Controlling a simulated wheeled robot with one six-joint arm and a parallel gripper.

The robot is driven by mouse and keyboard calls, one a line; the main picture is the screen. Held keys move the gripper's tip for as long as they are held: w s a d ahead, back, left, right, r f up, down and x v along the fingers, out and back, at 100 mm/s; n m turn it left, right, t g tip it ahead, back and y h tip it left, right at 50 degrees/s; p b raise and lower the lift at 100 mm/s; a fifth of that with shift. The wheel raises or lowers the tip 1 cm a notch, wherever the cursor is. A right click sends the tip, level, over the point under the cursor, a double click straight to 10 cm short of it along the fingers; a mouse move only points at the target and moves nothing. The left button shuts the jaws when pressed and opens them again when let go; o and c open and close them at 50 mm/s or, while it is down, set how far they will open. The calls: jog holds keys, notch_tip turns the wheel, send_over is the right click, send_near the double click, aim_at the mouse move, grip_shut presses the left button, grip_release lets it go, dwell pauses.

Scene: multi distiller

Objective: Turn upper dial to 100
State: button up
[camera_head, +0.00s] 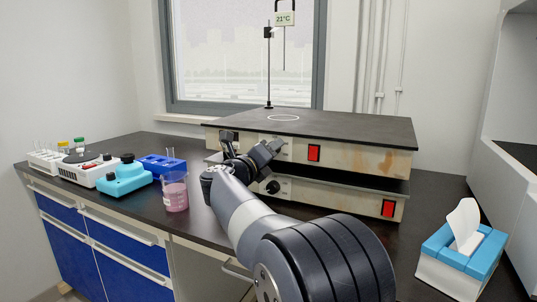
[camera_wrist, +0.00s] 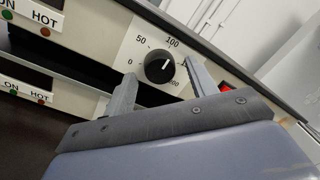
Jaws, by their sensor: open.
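The upper dial (camera_wrist: 159,66) is a round black knob on the pale front panel of the upper hot plate (camera_head: 370,160). Its white mark points up and to the right, close to the direction of the printed 100 (camera_wrist: 172,43); the exact reading is hard to tell. My gripper (camera_wrist: 160,68) is open, with one finger on each side of the dial. Whether the fingers touch it cannot be told. In the head view, my gripper (camera_head: 252,153) is at the upper panel and hides the dial.
A lower unit with its own dial (camera_head: 273,187) and red switch (camera_head: 389,208) sits beneath. The upper red switch (camera_head: 314,153) is right of my gripper. A beaker of pink liquid (camera_head: 176,193) stands to the left. A tissue box (camera_head: 462,248) is at right.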

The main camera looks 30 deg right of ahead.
jog(key=shift+a, duration=0.1)
jog(key=p+v, duration=0.1)
jog(key=v, duration=0.9)
jog(key=shift+s+a+p, duration=0.2)
jog(key=shift+s+p, duration=0.05)
jog(key=shift+p, duration=0.1)
jog(key=b+x, duration=0.1)
jog(key=x, duration=0.9)
jog(key=shift+w+d+n, duration=0.25)
jog(key=shift+d+n, duration=0.05)
jog(key=shift+d, duration=0.05)
jog(key=shift+a, duration=0.1)
